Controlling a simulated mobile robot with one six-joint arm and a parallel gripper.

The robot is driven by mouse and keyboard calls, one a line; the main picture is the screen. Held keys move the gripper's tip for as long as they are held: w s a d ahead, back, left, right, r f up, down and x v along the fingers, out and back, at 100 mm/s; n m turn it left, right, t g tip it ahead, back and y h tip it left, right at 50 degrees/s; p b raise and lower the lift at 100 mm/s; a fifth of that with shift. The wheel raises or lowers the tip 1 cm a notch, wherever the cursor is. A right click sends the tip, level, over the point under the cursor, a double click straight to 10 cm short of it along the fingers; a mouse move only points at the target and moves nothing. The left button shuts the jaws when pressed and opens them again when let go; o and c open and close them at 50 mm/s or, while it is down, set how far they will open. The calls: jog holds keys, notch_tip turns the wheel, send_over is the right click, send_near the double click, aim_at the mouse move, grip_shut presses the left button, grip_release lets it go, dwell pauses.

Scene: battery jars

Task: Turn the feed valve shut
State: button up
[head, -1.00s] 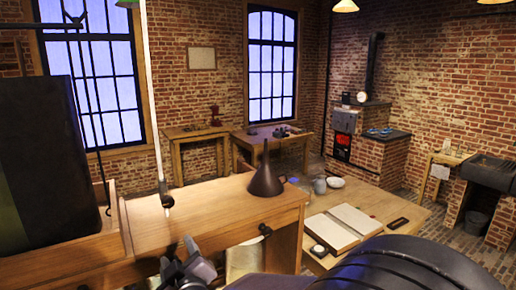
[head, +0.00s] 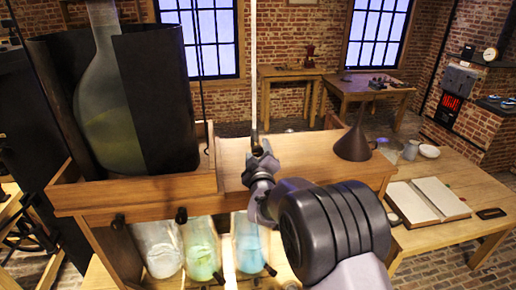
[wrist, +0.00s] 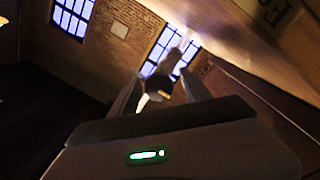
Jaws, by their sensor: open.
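My gripper (head: 262,158) is open, above the wooden shelf at the lower end of a thin pale vertical rod (head: 253,70). The rod's dark end (head: 255,137) appears just behind the fingertips; I cannot tell whether they touch. In the wrist view, my open fingers (wrist: 160,88) have a narrow pale and brown piece (wrist: 160,82) between or beyond them, blurred by window glare. Small black taps sit along the shelf front, one at the left (head: 118,221) and one nearer the middle (head: 181,215). I cannot tell which fitting is the feed valve.
A large glass vessel (head: 105,100) stands in a dark surround at left. Several jars, including a green one (head: 201,250) and a blue one (head: 247,243), stand below the shelf. A dark funnel (head: 353,142) stands on the shelf's right; an open book (head: 428,200) lies on the table.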

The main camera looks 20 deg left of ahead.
jog(key=shift+w, duration=0.2)
jog(key=shift+s, duration=0.1)
grip_shut()
